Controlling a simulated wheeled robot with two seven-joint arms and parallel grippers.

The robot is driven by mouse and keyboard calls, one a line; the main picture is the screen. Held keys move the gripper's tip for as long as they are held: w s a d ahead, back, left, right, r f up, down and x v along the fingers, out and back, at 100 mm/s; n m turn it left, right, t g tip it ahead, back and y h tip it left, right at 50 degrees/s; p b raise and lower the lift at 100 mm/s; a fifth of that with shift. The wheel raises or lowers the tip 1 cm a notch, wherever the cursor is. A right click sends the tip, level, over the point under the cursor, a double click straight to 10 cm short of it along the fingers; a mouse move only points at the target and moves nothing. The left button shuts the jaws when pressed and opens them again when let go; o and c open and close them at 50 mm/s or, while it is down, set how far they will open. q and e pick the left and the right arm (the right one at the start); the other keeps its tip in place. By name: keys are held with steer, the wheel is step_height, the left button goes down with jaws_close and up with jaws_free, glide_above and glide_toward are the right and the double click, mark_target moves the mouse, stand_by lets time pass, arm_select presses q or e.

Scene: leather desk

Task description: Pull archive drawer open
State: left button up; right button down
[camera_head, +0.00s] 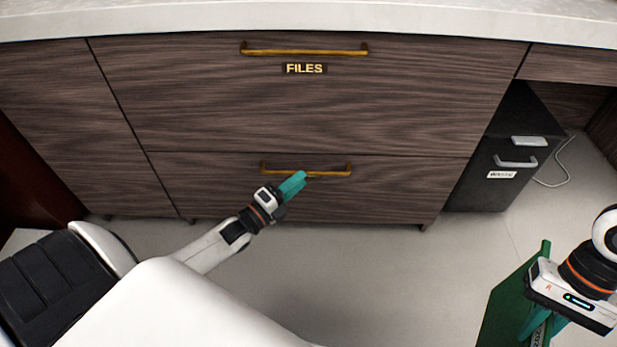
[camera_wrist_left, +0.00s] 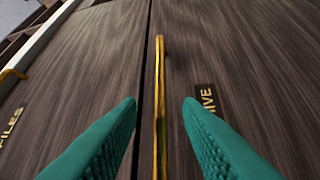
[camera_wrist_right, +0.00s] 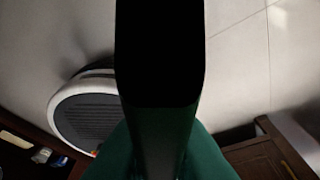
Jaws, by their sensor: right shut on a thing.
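The lower drawer (camera_head: 405,195) is flush in the dark wood desk front. Its brass bar handle (camera_head: 335,173) is partly covered by my left gripper (camera_head: 294,184) in the head view. In the left wrist view a label ending in "IVE" (camera_wrist_left: 207,99) is beside the handle (camera_wrist_left: 160,75). There the teal fingers are open, one on each side of the bar, with gaps on both sides. My right gripper (camera_head: 541,325) is shut on a green binder-like object (camera_head: 502,304) at the lower right; it looks mostly dark in the right wrist view (camera_wrist_right: 160,60).
The upper drawer (camera_head: 200,105), labelled "FILES", has its own brass handle (camera_head: 305,50) and is closed. A pale desktop (camera_head: 300,18) overhangs above. A dark cabinet (camera_head: 490,165) with grey handles stands at the right. The floor in front is clear.

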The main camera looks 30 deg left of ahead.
mark_target(308, 172)
arm_select(q)
steer(key=shift+b+x, duration=0.55)
steer(key=shift+x, duration=1.75)
jaws_close()
